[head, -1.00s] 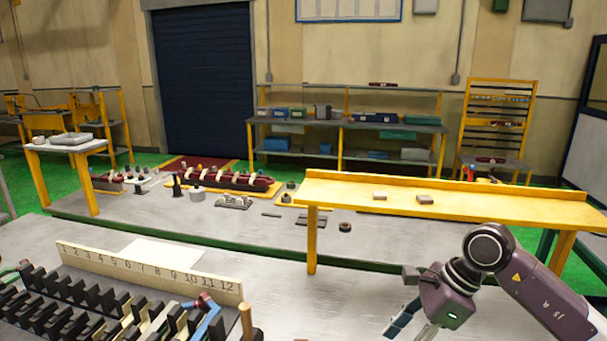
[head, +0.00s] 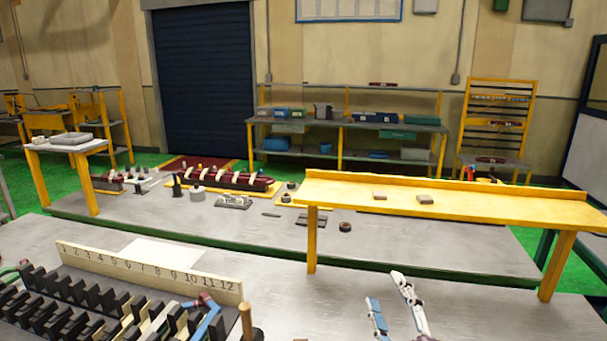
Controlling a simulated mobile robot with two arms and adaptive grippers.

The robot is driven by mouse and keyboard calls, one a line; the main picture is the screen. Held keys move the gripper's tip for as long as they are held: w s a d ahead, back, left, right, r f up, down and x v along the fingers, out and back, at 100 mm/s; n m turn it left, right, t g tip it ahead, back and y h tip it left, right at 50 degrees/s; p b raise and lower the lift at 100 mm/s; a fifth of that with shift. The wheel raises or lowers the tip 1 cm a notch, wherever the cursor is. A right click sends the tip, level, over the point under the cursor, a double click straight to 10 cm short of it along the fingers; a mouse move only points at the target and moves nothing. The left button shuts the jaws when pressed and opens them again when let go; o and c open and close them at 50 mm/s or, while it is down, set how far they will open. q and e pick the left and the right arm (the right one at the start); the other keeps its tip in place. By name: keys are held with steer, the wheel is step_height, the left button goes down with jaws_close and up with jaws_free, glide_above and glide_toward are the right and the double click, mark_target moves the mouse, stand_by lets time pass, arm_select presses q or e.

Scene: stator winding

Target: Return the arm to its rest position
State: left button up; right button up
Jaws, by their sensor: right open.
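My right gripper (head: 388,298) shows at the bottom edge, right of centre, over the grey bench (head: 320,312). Its two fingers point up in the picture and stand apart, with nothing between them. The rest of the right arm is below the picture's edge. My left gripper is out of the picture.
A slotted black rack (head: 85,308) with a numbered strip (head: 150,270) fills the bench's left side, with a wooden peg (head: 246,322) at its corner. A yellow raised shelf (head: 460,205) crosses the right side. The bench between rack and gripper is clear.

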steer(key=s+d+f+m+g+h, duration=0.1)
steer(key=s+d+f+m+g, duration=0.1)
steer(key=s+f, duration=0.3)
steer(key=s+d+f+m+g+h, duration=0.1)
steer(key=s+f+m+g, duration=0.3)
steer(key=f, duration=0.6)
steer(key=s+d+f+m+g+h, duration=0.1)
steer(key=s+d+f+m+g, duration=0.2)
steer(key=s+f, duration=0.5)
steer(key=shift+f+g, duration=0.3)
steer(key=shift+g, duration=0.6)
steer(key=s+a+f+m+g, duration=0.1)
steer(key=s+f+g, duration=0.15)
steer(key=s, duration=0.35)
steer(key=s+a+f+m+g, duration=0.1)
steer(key=s+f+g, duration=0.15)
steer(key=s, duration=0.45)
step_height(320, 180, down, 30)
steer(key=g+b, duration=0.1)
steer(key=b, duration=0.4)
steer(key=s+d+f+b, duration=0.1)
steer(key=s+f+b, duration=0.1)
steer(key=s+f, duration=0.7)
steer(key=s+d+f+g+b, duration=0.1)
steer(key=s+d+f+b, duration=0.1)
steer(key=s+f, duration=0.7)
step_height(320, 180, down, 5)
steer(key=shift+s+d+r+b, duration=0.1)
steer(key=shift+s+d+b, duration=0.2)
steer(key=shift+b, duration=0.2)
